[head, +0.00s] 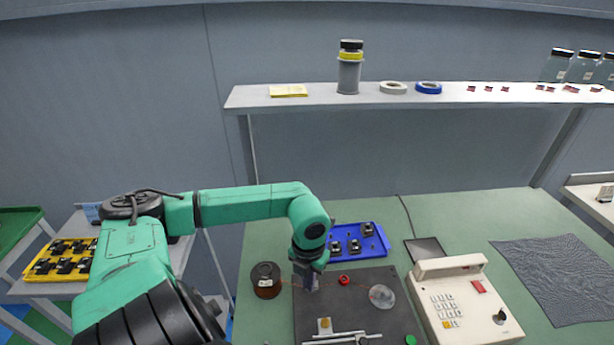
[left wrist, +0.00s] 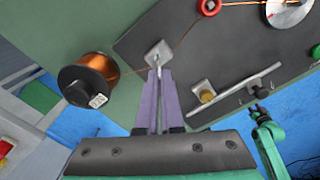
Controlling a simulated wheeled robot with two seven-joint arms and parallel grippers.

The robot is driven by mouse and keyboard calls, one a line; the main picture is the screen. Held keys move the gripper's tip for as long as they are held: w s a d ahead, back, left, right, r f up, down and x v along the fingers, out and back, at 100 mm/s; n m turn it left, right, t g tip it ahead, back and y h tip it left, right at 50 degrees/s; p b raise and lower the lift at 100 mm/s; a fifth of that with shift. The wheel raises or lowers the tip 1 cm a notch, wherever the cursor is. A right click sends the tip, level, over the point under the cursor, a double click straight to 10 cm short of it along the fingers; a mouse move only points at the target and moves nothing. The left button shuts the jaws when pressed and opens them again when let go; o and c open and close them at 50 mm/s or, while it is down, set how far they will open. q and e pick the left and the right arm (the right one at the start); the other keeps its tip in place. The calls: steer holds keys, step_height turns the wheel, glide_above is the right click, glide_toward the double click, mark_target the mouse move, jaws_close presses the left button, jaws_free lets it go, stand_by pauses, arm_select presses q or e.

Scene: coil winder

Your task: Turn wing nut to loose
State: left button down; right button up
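My left gripper (head: 308,284) points down at the left part of the dark base plate, and its purple fingers (left wrist: 158,76) show in the left wrist view. The fingers are nearly together, with a thin grey metal piece, seemingly the wing nut (left wrist: 158,58), between their tips. It stands at a small grey block (left wrist: 151,50) where the copper wire passes. The fingers hide much of it, so its turn angle is unclear. My right arm shows small at the lower right of the left wrist view; its dark end (left wrist: 258,112) is too small to read.
A copper wire spool (head: 266,279) stands left of the base plate (head: 310,318). A red ring (head: 344,280) and a clear disc (head: 382,297) lie to the right. A blue tray (head: 376,246) is behind, and a keypad controller (head: 466,305) is at right.

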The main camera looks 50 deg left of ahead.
arm_select(q)
steer(key=n+b, duration=0.1)
steer(key=n, duration=0.1)
steer(key=n+b, duration=0.3)
steer(key=n, duration=0.1)
steer(key=shift+w+d+f+b, duration=0.1)
steer(key=shift+w+d+b, duration=0.25)
steer(key=shift+w+d, duration=0.05)
steer(key=n+b, duration=0.1)
steer(key=n, duration=0.2)
steer(key=shift+w+d+b, duration=0.1)
steer(key=shift+w+b, duration=0.05)
steer(key=shift+b, duration=0.15)
steer(key=n+b, duration=0.1)
steer(key=n, duration=0.2)
steer(key=shift+w, duration=0.2)
steer(key=n, duration=0.2)
steer(key=shift+w+d+r+n+b, duration=0.1)
steer(key=shift+w+r+n+b, duration=0.1)
steer(key=shift+n+b, duration=0.15)
steer(key=n, duration=0.3)
steer(key=shift+w+n+b, duration=0.25)
steer(key=shift+w+b, duration=0.05)
steer(key=n, duration=0.6)
steer(key=shift+w+a+r, duration=0.1)
steer(key=shift+w+a, duration=0.25)
steer(key=shift+w, duration=0.05)
steer(key=shift+n, duration=0.3)
